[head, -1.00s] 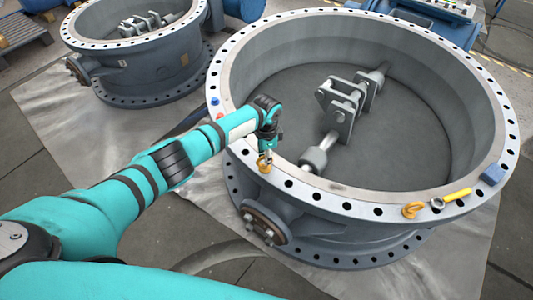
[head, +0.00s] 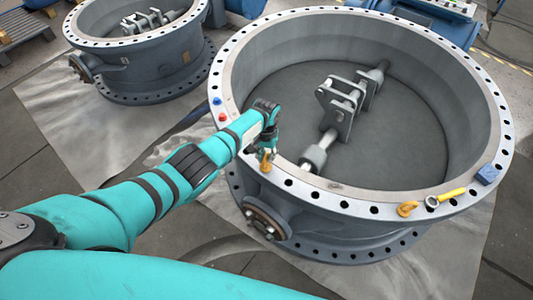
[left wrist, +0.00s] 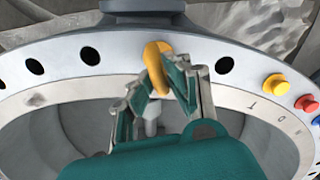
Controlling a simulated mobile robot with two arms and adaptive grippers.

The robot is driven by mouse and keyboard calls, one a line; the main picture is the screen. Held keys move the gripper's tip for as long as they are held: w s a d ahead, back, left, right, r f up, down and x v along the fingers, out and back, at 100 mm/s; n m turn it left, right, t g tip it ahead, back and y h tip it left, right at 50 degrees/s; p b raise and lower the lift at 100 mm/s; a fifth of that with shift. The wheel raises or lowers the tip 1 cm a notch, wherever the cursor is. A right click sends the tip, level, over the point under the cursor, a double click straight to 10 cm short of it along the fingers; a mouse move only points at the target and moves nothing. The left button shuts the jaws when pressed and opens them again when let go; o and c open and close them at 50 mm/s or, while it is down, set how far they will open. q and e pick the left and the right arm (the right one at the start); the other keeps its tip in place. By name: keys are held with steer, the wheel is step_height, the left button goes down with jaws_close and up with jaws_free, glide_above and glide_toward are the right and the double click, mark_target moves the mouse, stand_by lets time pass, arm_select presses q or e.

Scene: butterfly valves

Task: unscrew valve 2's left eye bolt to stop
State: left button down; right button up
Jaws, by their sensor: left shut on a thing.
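Valve 2 is the big grey ring-shaped body (head: 335,187) with a pale drilled flange, in the middle of the head view. The left eye bolt (head: 265,162), yellow-orange, stands on its near-left rim. It also shows in the left wrist view (left wrist: 154,62), seen nearly edge-on. My left gripper (head: 268,152) reaches down over the rim and is shut on this eye bolt. In the left wrist view its two fingers (left wrist: 163,72) lie on either side of the ring. The bolt's threaded part is hidden. My right gripper is not in view.
Blue (head: 217,101) and red (head: 223,117) knobs sit on the left rim. Another valve (head: 140,70) stands behind left.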

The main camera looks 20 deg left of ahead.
arm_select(q)
steer(key=n+p, duration=0.1)
steer(key=n, duration=0.3)
steer(key=shift+r+n, duration=0.15)
steer(key=shift+n, duration=0.15)
steer(key=n+p, duration=0.1)
steer(key=n, duration=0.4)
steer(key=shift+a, duration=0.2)
steer(key=n, duration=0.5)
steer(key=shift+a+n+p, duration=0.1)
steer(key=shift+n+p, duration=0.25)
steer(key=shift+n, duration=0.05)
steer(key=n, duration=0.4)
steer(key=shift+s+n, duration=0.2)
steer(key=shift+n, duration=0.1)
steer(key=n, duration=0.5)
steer(key=shift+s+n, duration=0.1)
steer(key=shift+n, duration=0.2)
steer(key=n, duration=0.5)
steer(key=shift+s, duration=0.1)
steer(key=n+b, duration=0.1)
steer(key=n, duration=0.1)
steer(key=shift+d+n, duration=0.2)
steer(key=shift+n, duration=0.2)
steer(key=shift+n+b, duration=0.9)
steer(key=shift+n, duration=0.4)
